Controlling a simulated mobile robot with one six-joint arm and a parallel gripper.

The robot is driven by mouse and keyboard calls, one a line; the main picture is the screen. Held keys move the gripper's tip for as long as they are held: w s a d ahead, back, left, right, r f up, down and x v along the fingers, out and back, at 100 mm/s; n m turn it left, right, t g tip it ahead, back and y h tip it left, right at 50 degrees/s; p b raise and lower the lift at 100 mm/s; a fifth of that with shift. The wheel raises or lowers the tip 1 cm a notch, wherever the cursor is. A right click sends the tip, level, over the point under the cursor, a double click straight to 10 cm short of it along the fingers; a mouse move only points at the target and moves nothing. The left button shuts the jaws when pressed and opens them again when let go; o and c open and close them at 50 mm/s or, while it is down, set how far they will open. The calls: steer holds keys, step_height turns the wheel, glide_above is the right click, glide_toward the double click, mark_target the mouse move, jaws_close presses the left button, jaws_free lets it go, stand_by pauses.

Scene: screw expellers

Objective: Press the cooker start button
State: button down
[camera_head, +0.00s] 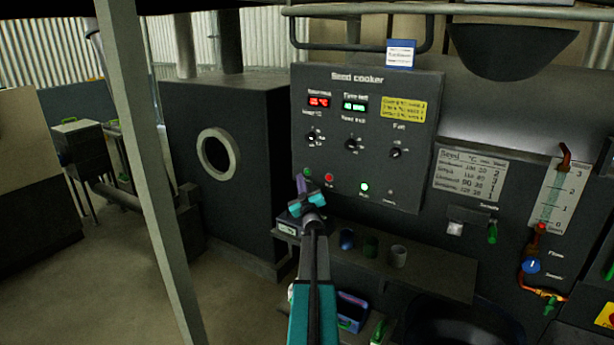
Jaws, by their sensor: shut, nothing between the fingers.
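The seed cooker panel (345,85) is a grey box facing me, with red and green displays and several dials. Along its lower edge are a dark green button (307,173) at the left, a red button (329,178) beside it, and a lit green lamp (364,187). Their labels are too small to read. My gripper (301,186) is shut and empty, just below the green button in the picture. I cannot tell whether its tip touches the panel.
A shelf (440,279) below the panel holds several small cups, including a grey one (398,256). A grey post (155,170) stands at the left. A dark cabinet (255,150) with a round port adjoins the panel. A gauge with valves (560,195) is at the right.

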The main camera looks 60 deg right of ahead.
steer(key=shift+a+b, duration=0.8)
steer(key=shift+a, duration=0.75)
